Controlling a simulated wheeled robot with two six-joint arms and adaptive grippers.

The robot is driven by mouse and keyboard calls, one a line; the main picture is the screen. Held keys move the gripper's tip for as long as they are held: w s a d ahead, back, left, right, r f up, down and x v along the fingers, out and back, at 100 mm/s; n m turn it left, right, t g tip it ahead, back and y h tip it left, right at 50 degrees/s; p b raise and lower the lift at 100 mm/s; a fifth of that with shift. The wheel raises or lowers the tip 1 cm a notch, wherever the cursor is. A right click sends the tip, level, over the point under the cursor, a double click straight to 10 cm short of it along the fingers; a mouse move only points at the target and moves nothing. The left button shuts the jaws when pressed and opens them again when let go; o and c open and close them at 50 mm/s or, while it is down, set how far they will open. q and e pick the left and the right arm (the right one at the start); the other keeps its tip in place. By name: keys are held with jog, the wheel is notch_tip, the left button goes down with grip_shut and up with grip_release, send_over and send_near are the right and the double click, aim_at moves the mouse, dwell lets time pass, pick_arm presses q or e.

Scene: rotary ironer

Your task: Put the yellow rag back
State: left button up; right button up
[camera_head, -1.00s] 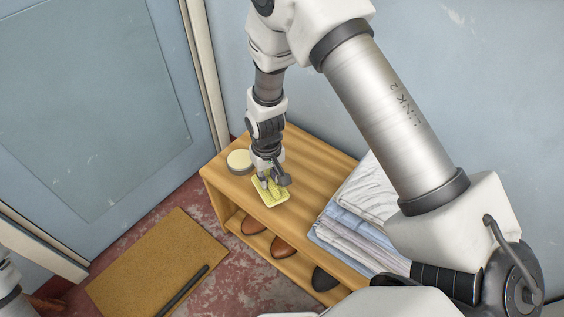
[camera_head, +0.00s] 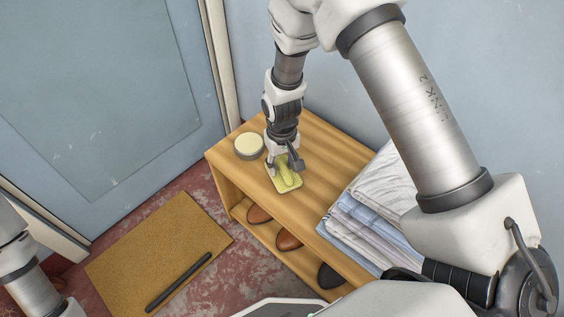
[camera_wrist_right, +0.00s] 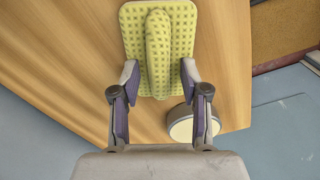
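The yellow rag (camera_head: 287,181) lies on top of the wooden shoe bench, near its front edge. In the right wrist view the rag (camera_wrist_right: 184,35) is a patterned flat pad with a raised fold along its middle. My right gripper (camera_head: 284,166) is just above the rag, pointing down. In the wrist view its two fingers (camera_wrist_right: 160,73) stand apart, one on each side of the fold, with a gap between each finger and the fold. My left gripper is out of view; only part of my left arm shows at the lower left.
A round tin (camera_head: 249,146) stands left of the rag on the bench (camera_head: 318,142). Folded cloths (camera_head: 368,212) are stacked at its right end. Shoes (camera_head: 288,240) sit on the lower shelf. A brown mat (camera_head: 150,250) with a dark rod (camera_head: 178,283) lies on the floor.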

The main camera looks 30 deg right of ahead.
aim_at(282, 165)
notch_tip(282, 165, up, 12)
jog(key=p, duration=0.4)
jog(key=shift+r, duration=0.15)
